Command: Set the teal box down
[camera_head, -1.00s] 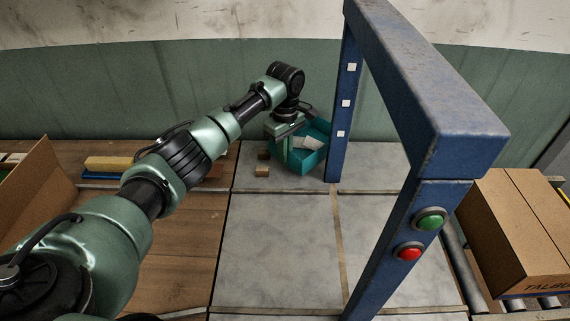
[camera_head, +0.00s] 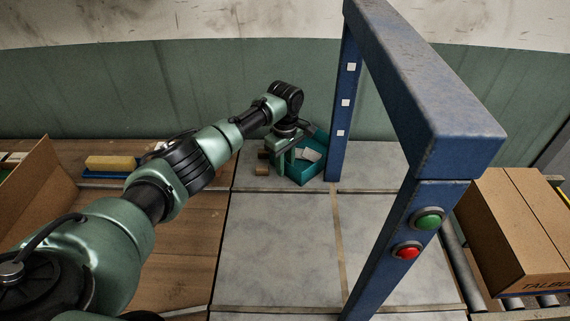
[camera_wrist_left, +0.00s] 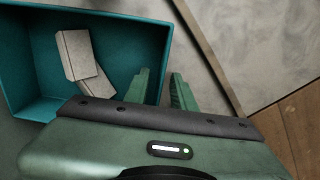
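The teal box (camera_head: 309,174) is at the back of the grey table, beside the blue post's foot. It looks level and appears to rest on the tabletop. Small pale boxes lie inside it. My left gripper (camera_head: 287,160) is at its left wall. In the left wrist view, the teal box (camera_wrist_left: 25,95) shows one wall between my two green fingers (camera_wrist_left: 162,88), one inside and one outside. A gap shows between the fingers, wider than the wall, so they look open. My right gripper is not in view.
A blue frame (camera_head: 425,75) with green and red buttons stands close right of the box. The grey tabletop (camera_head: 275,245) in front is clear. A cardboard box (camera_head: 510,225) is on rollers at right.

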